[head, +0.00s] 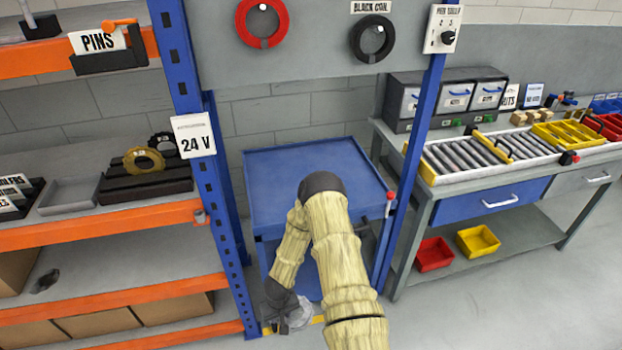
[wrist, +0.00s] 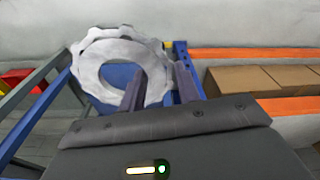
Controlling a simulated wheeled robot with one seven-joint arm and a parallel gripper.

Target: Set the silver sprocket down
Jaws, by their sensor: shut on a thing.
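The silver sprocket (wrist: 92,52) is a toothed ring with a large centre hole. My gripper (wrist: 158,88) is shut on it at one side of the ring, with a finger showing across the hole in the wrist view. In the head view, my gripper (head: 282,303) hangs low at the front of the blue cart, with the sprocket (head: 300,314) a small grey shape beside it. My sleeved arm covers part of the cart's front there. The sprocket appears held clear of any surface, though what lies directly below it is hard to tell.
The blue cart's top (head: 300,185) is empty. A shelf on the left holds a dark rack (head: 145,184) with a brass sprocket (head: 143,161) and a black one. A grey tray (head: 70,196) sits beside it. Blue posts (head: 215,180) flank the cart. A roller bench stands right.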

